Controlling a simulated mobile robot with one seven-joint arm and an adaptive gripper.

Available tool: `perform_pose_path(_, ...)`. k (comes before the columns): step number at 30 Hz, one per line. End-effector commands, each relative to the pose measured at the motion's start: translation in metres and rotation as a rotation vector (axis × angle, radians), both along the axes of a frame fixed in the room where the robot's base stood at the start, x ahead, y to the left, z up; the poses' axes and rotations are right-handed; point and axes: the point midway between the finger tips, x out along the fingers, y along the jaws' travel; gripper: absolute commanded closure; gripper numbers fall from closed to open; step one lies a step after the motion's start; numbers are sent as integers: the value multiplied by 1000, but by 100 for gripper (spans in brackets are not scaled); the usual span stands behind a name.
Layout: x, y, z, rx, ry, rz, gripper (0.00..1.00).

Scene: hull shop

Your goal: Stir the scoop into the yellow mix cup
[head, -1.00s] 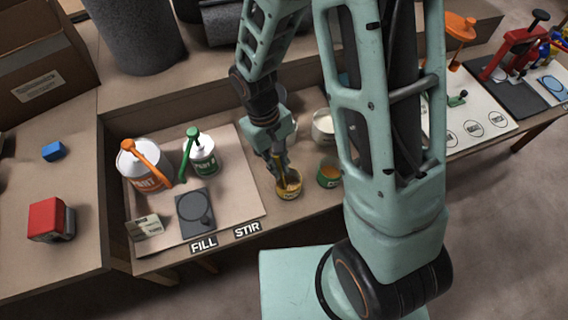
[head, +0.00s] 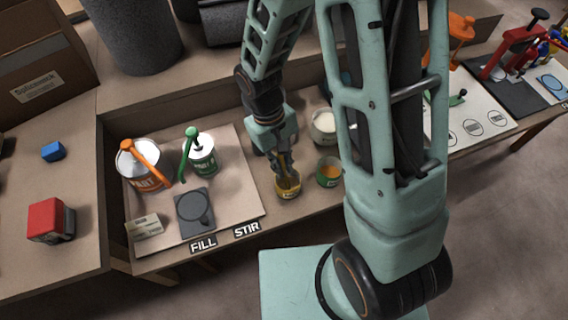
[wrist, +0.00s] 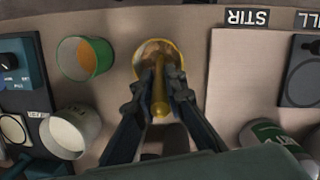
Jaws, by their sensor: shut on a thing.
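The yellow mix cup (head: 288,187) stands on the bench right of the STIR label, and it also shows in the wrist view (wrist: 168,46). My gripper (head: 285,168) is above the cup, pointing down. In the wrist view my gripper (wrist: 159,90) is shut on a yellow stick-like handle (wrist: 160,100), which I take to be the scoop's. The handle reaches down into the cup. The scoop's lower end and how deep it sits are hard to make out. Brownish contents show inside the cup.
A green cup with orange inside (head: 328,172) stands close right of the yellow cup. A white tub (head: 323,127) is behind it. Orange-pump (head: 140,168) and green-pump (head: 202,158) cans stand on the board at left. The bench's front edge is near the yellow cup.

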Motion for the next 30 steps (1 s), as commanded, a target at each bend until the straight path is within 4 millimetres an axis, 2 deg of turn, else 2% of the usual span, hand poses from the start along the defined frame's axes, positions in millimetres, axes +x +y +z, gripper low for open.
perform_pose_path(8,1,1,3,1,-1,1,100)
perform_pose_path(30,8,9,61,1,-1,1,100)
